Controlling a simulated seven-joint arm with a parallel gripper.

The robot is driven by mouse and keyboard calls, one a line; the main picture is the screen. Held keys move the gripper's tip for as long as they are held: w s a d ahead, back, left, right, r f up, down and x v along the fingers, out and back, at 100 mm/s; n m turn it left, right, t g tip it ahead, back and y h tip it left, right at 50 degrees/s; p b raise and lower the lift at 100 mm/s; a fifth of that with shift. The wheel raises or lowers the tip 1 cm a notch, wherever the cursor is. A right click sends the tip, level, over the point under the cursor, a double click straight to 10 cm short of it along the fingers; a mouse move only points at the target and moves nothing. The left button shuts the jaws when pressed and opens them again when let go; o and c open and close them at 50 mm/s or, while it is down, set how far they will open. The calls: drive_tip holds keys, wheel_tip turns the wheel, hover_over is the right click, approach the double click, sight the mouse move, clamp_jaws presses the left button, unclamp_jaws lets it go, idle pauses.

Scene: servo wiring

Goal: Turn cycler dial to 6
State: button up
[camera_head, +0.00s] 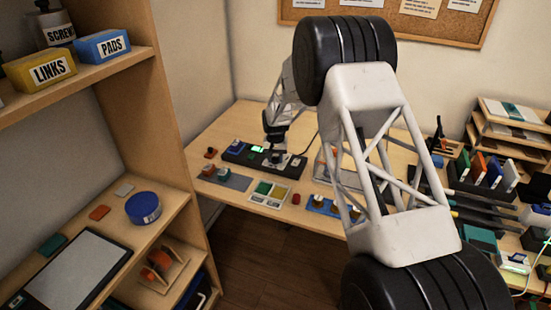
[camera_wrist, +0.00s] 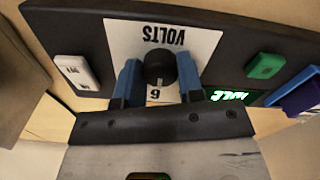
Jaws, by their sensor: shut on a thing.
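The cycler (camera_head: 234,154) is a long black box on the far part of the table, with a lit green display. In the wrist view its black panel (camera_wrist: 85,30) carries a white plate marked VOLTS, upside down. A round black dial (camera_wrist: 160,67) sits on that plate. My gripper (camera_wrist: 160,75) has its blue fingers on either side of the dial and is shut on it. One digit shows below the dial; upside down, I cannot tell 6 from 9. The dial's pointer is not clear. In the head view my gripper (camera_head: 276,152) is above the cycler and hides the dial.
In the wrist view, a white switch (camera_wrist: 76,72) lies left of the plate, and a green button (camera_wrist: 265,66) and the lit display (camera_wrist: 232,95) lie right. A tray with green and yellow parts (camera_head: 269,193) stands in front of the cycler. Shelves (camera_head: 140,75) rise at the left.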

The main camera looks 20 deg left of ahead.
sight(276, 158)
idle(0.3)
drive_tip(key=o, duration=0.9)
drive_tip(key=shift+r, duration=0.15)
drive_tip(key=shift+r, duration=3.8)
